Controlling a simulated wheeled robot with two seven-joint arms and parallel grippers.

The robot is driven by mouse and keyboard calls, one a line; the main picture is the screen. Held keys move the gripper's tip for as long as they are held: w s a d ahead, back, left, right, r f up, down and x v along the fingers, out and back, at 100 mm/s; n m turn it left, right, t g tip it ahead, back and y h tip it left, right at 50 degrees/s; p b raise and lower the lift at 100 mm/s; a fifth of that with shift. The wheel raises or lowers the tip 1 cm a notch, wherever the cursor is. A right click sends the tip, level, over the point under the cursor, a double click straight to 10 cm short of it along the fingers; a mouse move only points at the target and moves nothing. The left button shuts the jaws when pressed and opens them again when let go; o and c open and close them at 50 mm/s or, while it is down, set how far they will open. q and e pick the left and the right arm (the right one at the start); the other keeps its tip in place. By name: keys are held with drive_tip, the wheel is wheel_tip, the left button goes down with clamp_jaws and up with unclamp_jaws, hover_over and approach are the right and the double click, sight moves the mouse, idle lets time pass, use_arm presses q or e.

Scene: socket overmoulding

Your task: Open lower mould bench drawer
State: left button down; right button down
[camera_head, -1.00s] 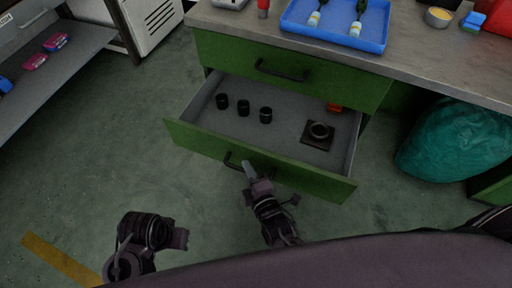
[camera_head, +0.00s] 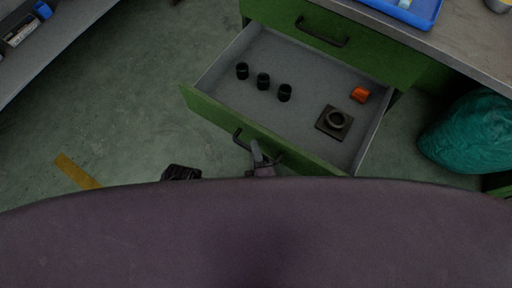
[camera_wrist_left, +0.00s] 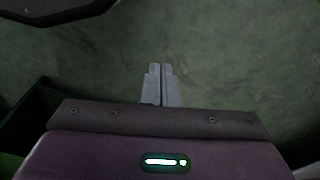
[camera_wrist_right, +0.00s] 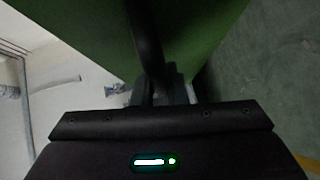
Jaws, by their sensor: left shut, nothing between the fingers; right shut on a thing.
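The lower drawer (camera_head: 225,115) of the green mould bench stands pulled out, its grey inside showing. It holds black cylinders (camera_head: 263,81), an orange part (camera_head: 360,94) and a dark square block with a ring (camera_head: 334,122). My right gripper (camera_head: 257,152) is at the drawer's front, shut on the dark bar handle (camera_head: 239,139). The handle (camera_wrist_right: 145,40) also runs between the fingers in the right wrist view. My left gripper (camera_wrist_left: 161,84) is shut and empty above the floor; in the head view only a dark piece of that arm shows.
The upper drawer with its dark handle (camera_head: 321,33) is shut. A blue tray (camera_head: 410,10) lies on the bench top. A teal bag (camera_head: 470,135) stands on the right. A grey shelf (camera_head: 55,40) is at upper left. Floor between is clear.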

drive_tip(key=c, duration=1.5)
unclamp_jaws()
drive_tip(key=shift+o, duration=0.2)
